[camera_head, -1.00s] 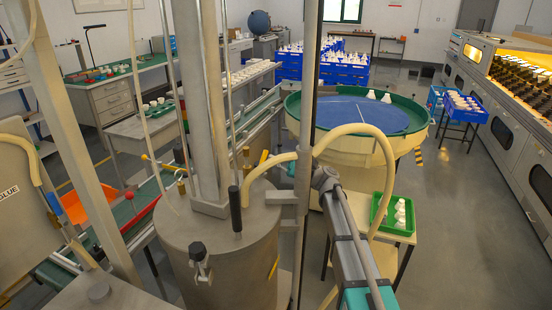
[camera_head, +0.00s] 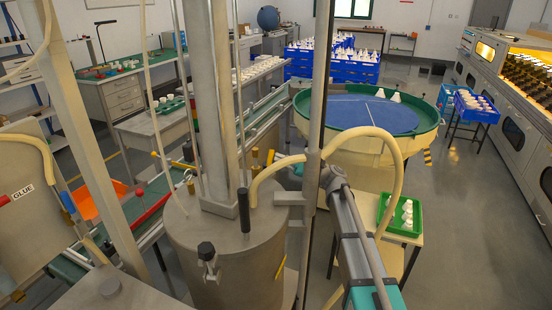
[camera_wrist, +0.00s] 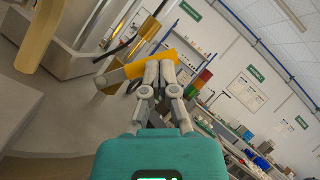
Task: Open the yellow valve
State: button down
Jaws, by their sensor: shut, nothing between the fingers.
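The yellow valve handle (camera_wrist: 135,72) shows in the wrist view as a yellow bar, slanting up to the right, close to the tank fittings. My gripper (camera_wrist: 160,66) is shut and empty, its fingertips at the bar and overlapping its right part. I cannot tell whether they touch it. In the head view a small yellow piece (camera_head: 270,157), probably the same valve, shows behind the tank top. My arm reaches toward it from the right, and my fingertips are hidden behind the post and hose.
The grey metal tank (camera_head: 225,245) stands in front, with a thin upright post (camera_head: 318,100) and cream hose (camera_head: 398,165) close to my arm. A green-rimmed round table (camera_head: 365,115) and a green tray (camera_head: 400,215) are on the right. The right aisle floor is open.

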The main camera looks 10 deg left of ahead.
jog(key=shift+f, duration=0.1)
notch_tip(320, 180, down, 3)
jog(key=b, duration=0.3)
jog(key=shift+s, duration=0.1)
dwell(0.5)
